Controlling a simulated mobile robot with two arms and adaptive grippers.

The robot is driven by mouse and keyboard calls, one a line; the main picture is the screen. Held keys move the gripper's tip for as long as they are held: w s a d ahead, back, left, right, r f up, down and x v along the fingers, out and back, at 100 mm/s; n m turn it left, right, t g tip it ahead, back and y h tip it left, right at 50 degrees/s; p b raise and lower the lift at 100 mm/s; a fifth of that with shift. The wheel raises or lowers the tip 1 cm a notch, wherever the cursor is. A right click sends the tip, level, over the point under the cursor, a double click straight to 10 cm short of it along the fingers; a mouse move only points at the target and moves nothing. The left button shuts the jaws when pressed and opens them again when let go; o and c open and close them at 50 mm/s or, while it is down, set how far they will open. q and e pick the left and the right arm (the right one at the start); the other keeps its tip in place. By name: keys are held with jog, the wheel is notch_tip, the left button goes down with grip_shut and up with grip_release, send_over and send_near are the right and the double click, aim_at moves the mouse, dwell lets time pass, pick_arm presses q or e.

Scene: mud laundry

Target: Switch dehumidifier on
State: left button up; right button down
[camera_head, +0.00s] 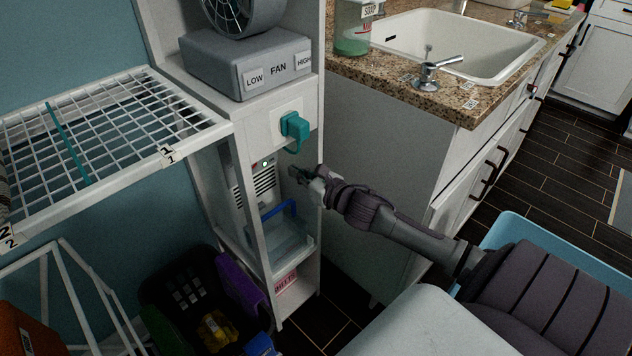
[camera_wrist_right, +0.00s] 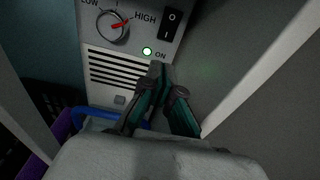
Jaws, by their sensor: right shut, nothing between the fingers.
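The dehumidifier (camera_head: 262,195) is a light grey unit with a vent grille, standing in the narrow white shelf tower under the fan. The right wrist view shows its front panel (camera_wrist_right: 103,55): a dial (camera_wrist_right: 113,27) with a red pointer turned toward HIGH, a black rocker switch (camera_wrist_right: 172,24), and a lit green light (camera_wrist_right: 147,51) marked ON. My right gripper (camera_head: 296,172) is shut and empty, at the tower's opening in front of the panel. In the wrist view its fingers (camera_wrist_right: 166,95) are just below the switch and light, apart from the switch in the picture. My left gripper is not in view.
A teal plug (camera_head: 294,127) sits in an outlet above the dehumidifier. A clear tank with a blue handle (camera_head: 284,240) is below it. A wire rack (camera_head: 105,128) is at left, a sink counter (camera_head: 455,105) at right. A black basket (camera_head: 165,290) stands on the floor.

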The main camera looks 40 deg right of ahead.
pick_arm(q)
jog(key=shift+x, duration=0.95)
pick_arm(e)
jog(key=s, duration=0.6)
jog(key=shift+s+d+f, duration=0.2)
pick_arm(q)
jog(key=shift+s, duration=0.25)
